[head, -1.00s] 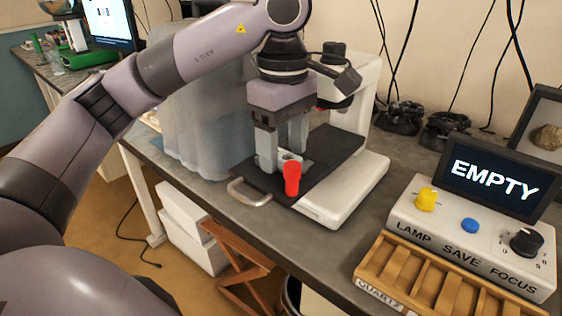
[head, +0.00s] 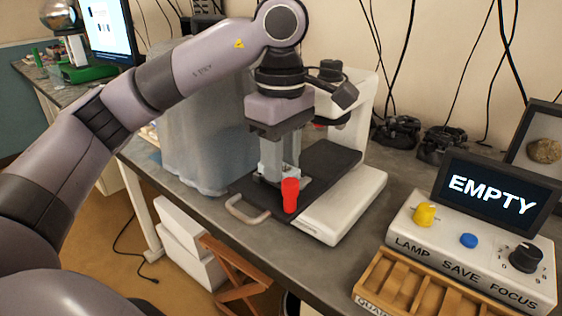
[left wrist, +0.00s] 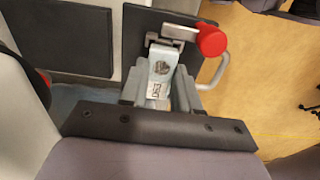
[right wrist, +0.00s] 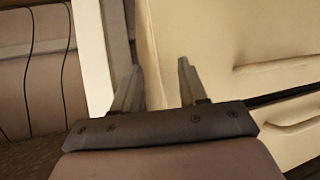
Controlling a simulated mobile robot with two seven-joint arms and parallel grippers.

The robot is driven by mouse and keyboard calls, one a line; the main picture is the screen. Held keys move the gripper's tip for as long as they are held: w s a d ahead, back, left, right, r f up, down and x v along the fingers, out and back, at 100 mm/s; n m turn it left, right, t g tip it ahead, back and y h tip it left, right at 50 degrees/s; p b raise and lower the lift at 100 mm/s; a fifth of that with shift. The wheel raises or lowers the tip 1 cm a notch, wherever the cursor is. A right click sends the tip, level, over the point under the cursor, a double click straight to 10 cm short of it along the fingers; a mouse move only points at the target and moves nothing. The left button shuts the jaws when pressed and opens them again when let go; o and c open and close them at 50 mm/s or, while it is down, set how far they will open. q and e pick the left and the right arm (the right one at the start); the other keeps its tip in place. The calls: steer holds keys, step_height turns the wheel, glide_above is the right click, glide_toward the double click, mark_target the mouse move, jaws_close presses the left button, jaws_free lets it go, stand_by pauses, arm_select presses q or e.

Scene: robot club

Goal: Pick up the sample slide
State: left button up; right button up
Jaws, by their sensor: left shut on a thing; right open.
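The sample slide (left wrist: 160,75) is a pale, labelled strip with a dark round spot, seen in the left wrist view. It lies at the metal clip on the black microscope stage (head: 330,160). My left gripper (head: 279,178) points down over the stage, and its fingers (left wrist: 160,95) are shut on the slide's sides. In the head view the fingers mostly hide the slide. A red knob (head: 290,195) stands beside the clip and also shows in the left wrist view (left wrist: 212,40). My right gripper (right wrist: 157,80) is open and empty, away from the microscope.
The white microscope (head: 345,205) stands on the grey bench. A curved handle (head: 246,210) juts from the stage's front. A covered grey object (head: 200,130) is close on the left. On the right are a control box (head: 470,250) with an "EMPTY" screen (head: 492,195) and a wooden slotted rack (head: 420,290).

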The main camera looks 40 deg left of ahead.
arm_select(q)
step_height(320, 180, up, 19)
steer(key=p, duration=0.7)
steer(key=shift+d, duration=0.1)
